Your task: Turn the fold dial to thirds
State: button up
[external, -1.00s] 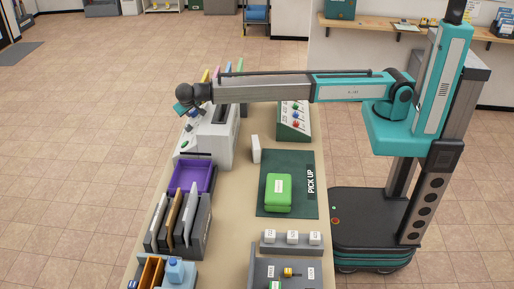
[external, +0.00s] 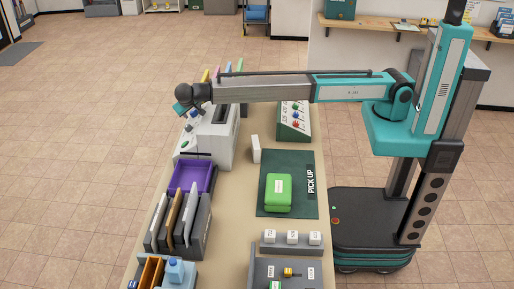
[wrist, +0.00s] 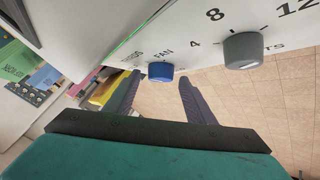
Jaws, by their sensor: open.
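The fold dial is a blue knob (wrist: 160,71) on the white front panel of a machine (external: 222,150). In the wrist view the word FAN is printed just above it, with a partly readable word ending in DS to the left. The dial's pointer is too small to read. My gripper (wrist: 159,82) is open, with one dark finger on each side of the dial in the picture. I cannot tell whether the fingertips touch it. In the external view my gripper (external: 185,109) is at the machine's sloped left face, and the dial is not clear there.
A grey knob (wrist: 243,50) marked 4, 8 and 12 sits right of the dial on the same panel. A purple tray (external: 193,176), a folder rack (external: 203,236) and a green control box (external: 294,121) stand on the counter. Open floor lies left.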

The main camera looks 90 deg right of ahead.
jog(key=b+v, duration=0.1)
jog(key=v, duration=0.7)
jog(key=shift+a+r, duration=0.1)
jog(key=shift+r, duration=0.05)
jog(key=p+v, duration=0.4)
jog(key=p, duration=0.4)
jog(key=shift+a+r+p, duration=0.25)
jog(key=shift+p, duration=0.1)
jog(key=shift+a+p, duration=0.15)
jog(key=shift+p, duration=0.25)
jog(key=shift+d+f+b, duration=0.35)
jog(key=shift+f+b, duration=0.1)
jog(key=shift+b, duration=0.7)
jog(key=d+f+b, duration=0.1)
jog(key=b, duration=0.1)
jog(key=shift+b, duration=0.4)
jog(key=shift+w+d, duration=0.1)
jog(key=shift+r, duration=0.25)
